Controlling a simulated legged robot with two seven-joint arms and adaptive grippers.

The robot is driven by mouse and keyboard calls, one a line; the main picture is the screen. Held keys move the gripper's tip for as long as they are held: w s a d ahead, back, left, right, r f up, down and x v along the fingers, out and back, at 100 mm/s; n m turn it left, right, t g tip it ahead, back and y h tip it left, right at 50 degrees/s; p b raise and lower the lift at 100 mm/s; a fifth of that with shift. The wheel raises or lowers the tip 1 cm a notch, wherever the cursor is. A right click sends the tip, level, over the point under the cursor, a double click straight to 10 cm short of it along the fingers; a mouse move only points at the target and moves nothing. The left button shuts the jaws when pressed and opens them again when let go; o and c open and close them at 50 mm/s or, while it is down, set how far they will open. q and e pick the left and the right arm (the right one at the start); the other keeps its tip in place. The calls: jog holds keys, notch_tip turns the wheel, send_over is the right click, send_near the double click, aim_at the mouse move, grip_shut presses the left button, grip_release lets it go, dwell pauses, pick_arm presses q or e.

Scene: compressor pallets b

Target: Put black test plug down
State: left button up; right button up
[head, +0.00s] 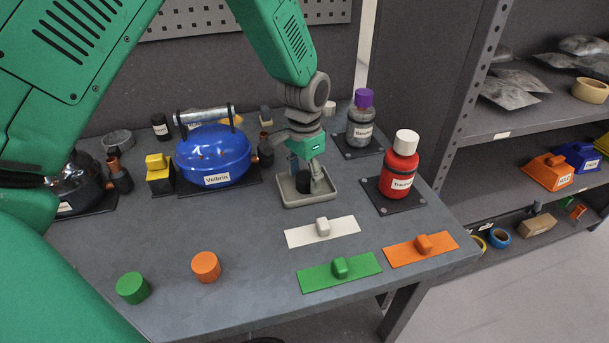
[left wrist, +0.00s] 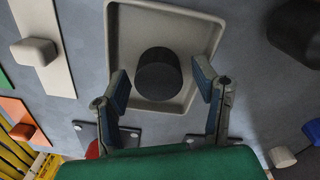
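The black test plug (head: 303,182) is in the shallow beige-grey tray (head: 310,203) at the middle of the bench. In the left wrist view the round black plug (left wrist: 158,75) sits on the floor of the tray (left wrist: 125,42), near its middle. My left gripper (head: 306,175) points down over the tray and partly hides the plug in the head view. In the left wrist view its two fingers (left wrist: 160,82) are spread, one on each side of the plug, with a clear gap on both sides. My right gripper is not in view.
A red bottle (head: 400,165) and a grey purple-capped bottle (head: 361,120) stand right of the tray. A blue compressor (head: 214,155) stands left. White (head: 300,236), green (head: 310,280) and orange (head: 405,253) handled plates lie in front. Green (head: 132,288) and orange (head: 206,267) plugs sit front left.

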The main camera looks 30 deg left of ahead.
aim_at(306, 177)
pick_arm(q)
jog(key=shift+d, duration=0.3)
notch_tip(306, 177, up, 12)
jog(key=shift+p, duration=0.45)
jog(key=shift+a, duration=0.15)
dwell(0.3)
